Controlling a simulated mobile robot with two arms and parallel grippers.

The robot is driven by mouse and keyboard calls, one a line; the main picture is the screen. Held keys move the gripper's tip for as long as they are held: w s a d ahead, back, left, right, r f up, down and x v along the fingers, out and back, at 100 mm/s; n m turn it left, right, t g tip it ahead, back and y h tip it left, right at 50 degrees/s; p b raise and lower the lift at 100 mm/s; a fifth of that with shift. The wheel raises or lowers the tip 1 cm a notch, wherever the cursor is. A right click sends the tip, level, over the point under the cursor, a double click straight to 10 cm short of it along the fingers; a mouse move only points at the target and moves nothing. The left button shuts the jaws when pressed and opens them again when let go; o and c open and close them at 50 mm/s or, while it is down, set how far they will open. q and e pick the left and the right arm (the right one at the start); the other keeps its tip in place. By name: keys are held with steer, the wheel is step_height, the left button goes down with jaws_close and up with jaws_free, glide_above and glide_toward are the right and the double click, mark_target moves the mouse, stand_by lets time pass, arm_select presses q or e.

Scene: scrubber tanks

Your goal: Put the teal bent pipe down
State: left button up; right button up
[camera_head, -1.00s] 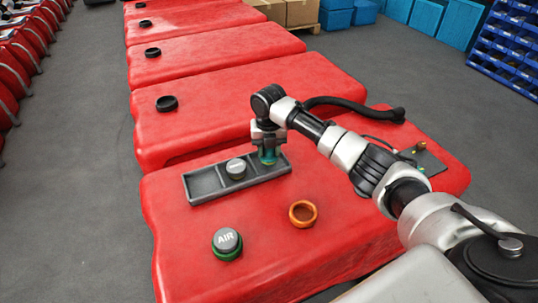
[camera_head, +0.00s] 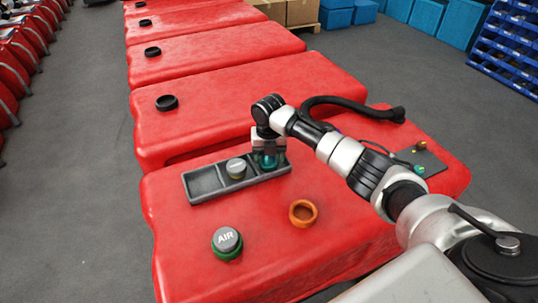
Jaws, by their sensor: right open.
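The teal bent pipe (camera_head: 268,161) is at the right compartment of the grey tray (camera_head: 205,183) on the nearest red tank. My right gripper (camera_head: 268,157) is open and points down, with its fingers around the pipe. The gripper partly hides the pipe, so I cannot tell exactly how it rests. A grey-topped cap (camera_head: 236,168) sits in the middle compartment, and the left compartment is empty. My left gripper is not in view.
A green-ringed AIR cap (camera_head: 227,241) and an orange ring (camera_head: 303,213) are on the near red tank (camera_head: 180,250). A dark panel with small fittings (camera_head: 424,160) is at its right. More red tanks (camera_head: 250,105) stand in a row behind.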

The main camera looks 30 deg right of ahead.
step_height(320, 180, up, 12)
steer(key=shift+r, duration=0.15)
stand_by(0.3)
